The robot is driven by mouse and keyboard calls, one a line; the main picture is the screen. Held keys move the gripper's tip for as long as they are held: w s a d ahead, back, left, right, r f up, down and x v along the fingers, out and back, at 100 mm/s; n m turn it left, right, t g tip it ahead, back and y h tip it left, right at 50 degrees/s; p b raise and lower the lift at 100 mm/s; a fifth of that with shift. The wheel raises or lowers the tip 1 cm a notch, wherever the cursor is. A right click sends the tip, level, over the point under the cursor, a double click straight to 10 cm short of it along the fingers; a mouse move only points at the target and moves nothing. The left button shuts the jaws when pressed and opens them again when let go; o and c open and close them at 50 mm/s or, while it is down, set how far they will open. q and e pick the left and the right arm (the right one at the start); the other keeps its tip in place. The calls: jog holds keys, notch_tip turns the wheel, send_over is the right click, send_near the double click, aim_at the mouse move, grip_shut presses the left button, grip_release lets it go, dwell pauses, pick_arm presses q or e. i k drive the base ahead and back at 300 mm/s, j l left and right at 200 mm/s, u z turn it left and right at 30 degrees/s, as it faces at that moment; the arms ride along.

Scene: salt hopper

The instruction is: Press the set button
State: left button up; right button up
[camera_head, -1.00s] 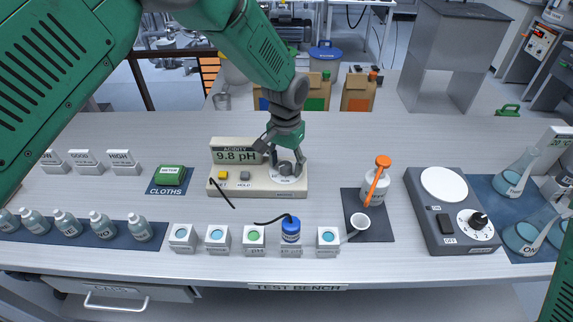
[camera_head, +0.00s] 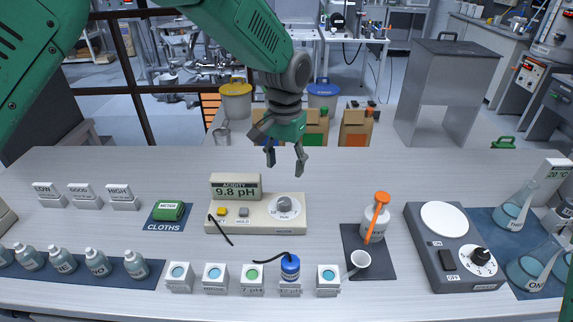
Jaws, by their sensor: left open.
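The pH meter (camera_head: 262,229) is a cream box on the bench, with a display (camera_head: 236,187) reading 9.8 pH under the word ACIDITY. The yellow set button (camera_head: 221,212) is at its left end, beside a grey button (camera_head: 243,212) labelled HOLD. My left gripper (camera_head: 285,160) hangs above and behind the knob, fingers apart and empty, touching nothing. It is to the right of the set button and higher. My right gripper is not in view.
A black cable (camera_head: 221,230) hangs off the meter's front left. A green cloth (camera_head: 168,211) lies left. A white bottle (camera_head: 375,220) with an orange stick and a hotplate (camera_head: 455,247) stand right.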

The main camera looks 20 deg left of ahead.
aim_at(221, 212)
jog(key=k, duration=1)
